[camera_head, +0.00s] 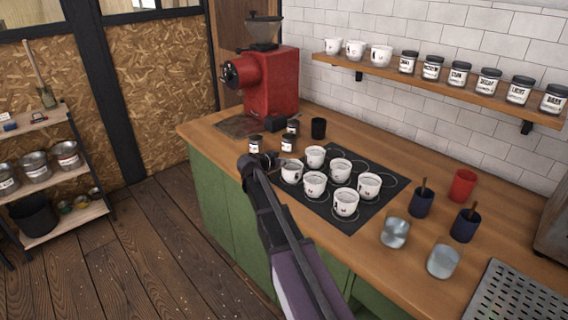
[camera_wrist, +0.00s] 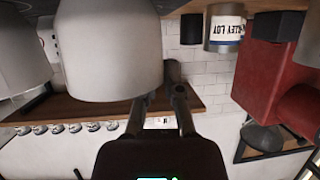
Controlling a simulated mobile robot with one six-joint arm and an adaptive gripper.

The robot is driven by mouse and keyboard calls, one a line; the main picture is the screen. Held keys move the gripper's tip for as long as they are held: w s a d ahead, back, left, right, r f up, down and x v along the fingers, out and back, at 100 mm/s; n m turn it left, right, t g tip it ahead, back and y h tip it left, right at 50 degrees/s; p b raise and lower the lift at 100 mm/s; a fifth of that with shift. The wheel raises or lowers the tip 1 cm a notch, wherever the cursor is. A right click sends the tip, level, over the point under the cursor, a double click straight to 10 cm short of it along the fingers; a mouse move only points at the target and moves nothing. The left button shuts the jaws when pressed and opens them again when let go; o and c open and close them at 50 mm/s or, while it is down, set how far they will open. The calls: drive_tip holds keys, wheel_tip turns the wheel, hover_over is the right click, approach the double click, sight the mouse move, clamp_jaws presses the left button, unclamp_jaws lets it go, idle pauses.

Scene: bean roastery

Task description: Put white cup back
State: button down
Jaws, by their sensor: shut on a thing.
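Several white cups stand on a dark mat (camera_head: 378,208) with ring marks on the counter. My gripper (camera_head: 268,160) is at the mat's left edge, right beside the leftmost white cup (camera_head: 291,173). In the wrist view, which is upside down, a white cup (camera_wrist: 110,50) fills the near upper left, its rim at my fingers (camera_wrist: 163,93). The gripper appears shut on this cup's rim; the exact contact is partly hidden. The cup looks upright at the mat. Another white cup (camera_wrist: 20,55) is beside it in the wrist view.
Labelled jars (camera_head: 287,144) and a black cup (camera_head: 318,128) stand close behind my gripper; a jar also shows in the wrist view (camera_wrist: 225,28). A red grinder (camera_head: 270,85) is behind. Blue cups (camera_head: 421,203), metal cups (camera_head: 395,233) and a red cup (camera_head: 463,185) stand right. A wall shelf (camera_head: 435,82) holds cups and jars.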

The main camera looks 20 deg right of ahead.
drive_tip(key=c, duration=0.8)
unclamp_jaws()
drive_tip(key=shift+s+a+r, duration=0.25)
drive_tip(key=shift+a, duration=0.15)
drive_tip(key=p+v, duration=0.4)
drive_tip(key=v, duration=0.7)
drive_tip(key=shift+f+p, duration=0.1)
drive_tip(key=shift+p, duration=0.2)
drive_tip(key=shift+s+f, duration=0.1)
